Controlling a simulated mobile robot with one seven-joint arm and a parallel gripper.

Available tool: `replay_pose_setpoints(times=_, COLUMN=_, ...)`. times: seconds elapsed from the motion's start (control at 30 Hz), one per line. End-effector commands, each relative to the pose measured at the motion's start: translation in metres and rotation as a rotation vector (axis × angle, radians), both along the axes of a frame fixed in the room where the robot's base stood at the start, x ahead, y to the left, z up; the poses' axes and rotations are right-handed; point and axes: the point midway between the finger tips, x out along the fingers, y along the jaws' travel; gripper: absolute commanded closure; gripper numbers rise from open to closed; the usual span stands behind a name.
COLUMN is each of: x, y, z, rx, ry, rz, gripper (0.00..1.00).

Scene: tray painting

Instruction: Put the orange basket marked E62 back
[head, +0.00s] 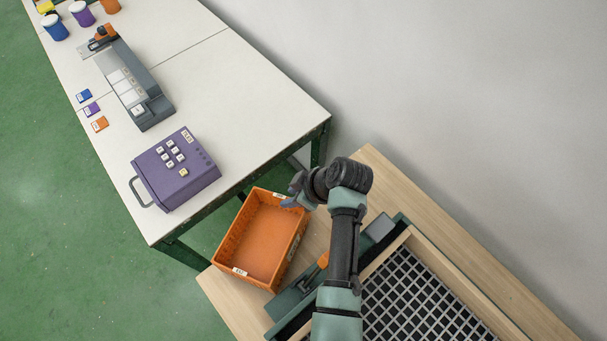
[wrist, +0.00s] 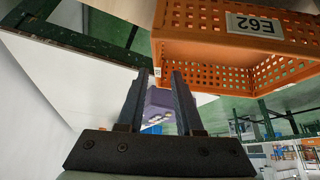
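The orange basket (head: 262,243) is empty and looks to rest at the left end of the wooden bench. Small white labels sit on its near and far ends, too small to read in the head view. In the wrist view the perforated basket (wrist: 200,48) fills the upper right, with the label E62 (wrist: 258,24) upside down. My gripper (head: 291,193) is by the basket's far right corner. In the wrist view its two fingers (wrist: 161,75) are apart with nothing held between them. The basket's corner appears just beyond the fingertips; I cannot tell whether they touch it.
The wooden bench (head: 395,180) also carries a grid-bottomed frame (head: 425,305) to the right. A white table (head: 205,95) at left holds a purple keypad box (head: 180,185), a grey device (head: 135,85), small coloured cards and paint pots. Green floor is clear at left.

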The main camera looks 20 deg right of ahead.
Motion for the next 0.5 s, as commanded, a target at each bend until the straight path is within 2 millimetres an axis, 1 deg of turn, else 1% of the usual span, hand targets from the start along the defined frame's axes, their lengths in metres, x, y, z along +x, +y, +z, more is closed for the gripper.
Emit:
replay_pose_setpoints(times=0.03, x=0.001, y=0.0, z=0.011, rx=0.0, ry=-0.002, rz=0.0, gripper=0.65)
replay_pose_setpoints(times=0.07, x=-0.001, y=-0.002, z=0.013, rx=-0.001, ry=-0.002, rz=-0.001, gripper=0.65)
replay_pose_setpoints(times=0.17, x=-0.008, y=-0.01, z=0.027, rx=-0.003, ry=-0.005, rz=-0.003, gripper=0.65)
replay_pose_setpoints(times=0.4, x=-0.027, y=-0.027, z=0.074, rx=-0.004, ry=-0.008, rz=-0.004, gripper=0.65)
replay_pose_setpoints(times=0.5, x=-0.034, y=-0.033, z=0.09, rx=-0.003, ry=-0.008, rz=-0.004, gripper=0.65)
